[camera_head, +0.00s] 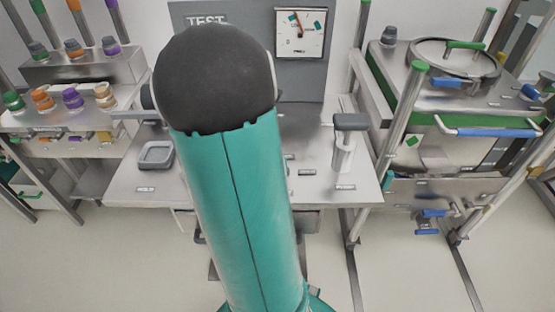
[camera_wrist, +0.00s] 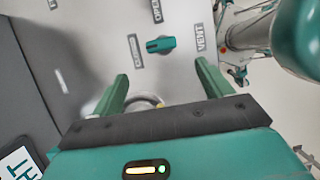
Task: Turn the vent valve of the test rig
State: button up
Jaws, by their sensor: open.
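The vent valve is a small teal knob (camera_wrist: 160,44) on a pale metal surface in the wrist view. Its long axis lies roughly across the picture. Around it are the labels OPEN, CLOSED (camera_wrist: 136,50) and VENT (camera_wrist: 199,38). My gripper (camera_wrist: 163,86) is open, with its two green fingers apart. The knob shows beyond the fingertips, between their lines, and is not held. In the head view my arm covers the middle of the test rig (camera_head: 330,180), and neither gripper nor knob can be made out.
A gauge (camera_head: 300,34) stands on the grey TEST panel at the back. A grey-topped post (camera_head: 345,150) and a shallow square tray (camera_head: 156,156) are on the bench. A shelf of coloured caps (camera_head: 75,110) stands left; a metal rig with blue handles (camera_head: 485,132) stands right.

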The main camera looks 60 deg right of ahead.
jog(key=x, duration=1.2)
jog(key=shift+a+r, duration=0.1)
jog(key=shift+c, duration=0.2)
jog(key=c, duration=0.9)
